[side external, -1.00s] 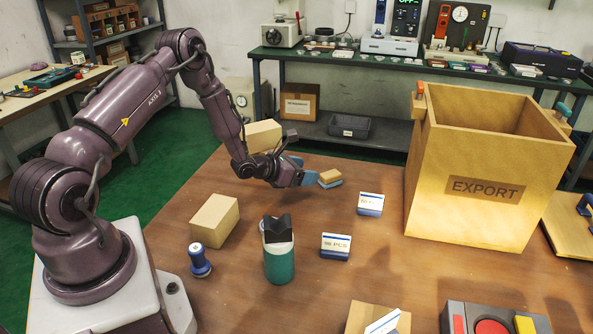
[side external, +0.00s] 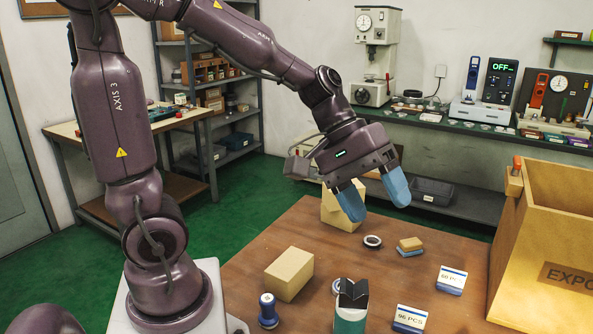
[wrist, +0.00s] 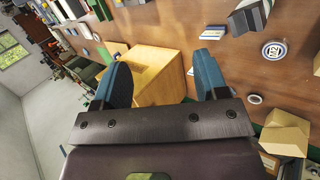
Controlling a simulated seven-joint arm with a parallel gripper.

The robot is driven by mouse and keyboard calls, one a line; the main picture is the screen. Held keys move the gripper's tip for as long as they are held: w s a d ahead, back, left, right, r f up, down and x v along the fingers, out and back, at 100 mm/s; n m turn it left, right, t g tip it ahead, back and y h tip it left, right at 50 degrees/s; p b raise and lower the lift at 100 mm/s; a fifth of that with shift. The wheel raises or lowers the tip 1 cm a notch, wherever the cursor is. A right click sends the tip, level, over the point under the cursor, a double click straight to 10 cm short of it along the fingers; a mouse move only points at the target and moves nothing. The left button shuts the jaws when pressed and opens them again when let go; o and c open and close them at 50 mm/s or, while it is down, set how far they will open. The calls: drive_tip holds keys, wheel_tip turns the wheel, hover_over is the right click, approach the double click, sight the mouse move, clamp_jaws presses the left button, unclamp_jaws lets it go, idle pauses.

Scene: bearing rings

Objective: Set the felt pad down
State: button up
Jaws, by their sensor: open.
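A small pad (side external: 411,245), tan on top and blue below, lies flat on the brown table; I take it for the felt pad. My gripper (side external: 377,206) is raised above the table, up and slightly left of the pad in the side view, and apart from it. Its two blue fingers are spread wide with nothing between them. In the wrist view my gripper (wrist: 163,58) also shows its fingers apart and empty. I cannot clearly pick out the pad in the wrist view.
A grey-rimmed ring (side external: 373,241) lies left of the pad. A cardboard block (side external: 289,274), a blue stamp (side external: 268,311) and a green holder (side external: 350,318) stand nearer. Count cards (side external: 451,280) are to the right. The large export crate (side external: 548,225) stands at the right.

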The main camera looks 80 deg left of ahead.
drive_tip(key=s+a+r+m+y, duration=0.1)
drive_tip(key=s+a+m+y, duration=0.1)
drive_tip(key=s+m+y, duration=0.1)
drive_tip(key=s+a+r+m+t+y, duration=0.1)
drive_tip(key=s+a+r+m+y, duration=0.1)
drive_tip(key=s, duration=0.5)
drive_tip(key=m+y, duration=0.1)
drive_tip(key=m, duration=0.1)
drive_tip(key=shift+r+m+t, duration=0.25)
drive_tip(key=shift+m+t, duration=0.05)
drive_tip(key=shift+m, duration=0.1)
drive_tip(key=shift+s+a, duration=0.1)
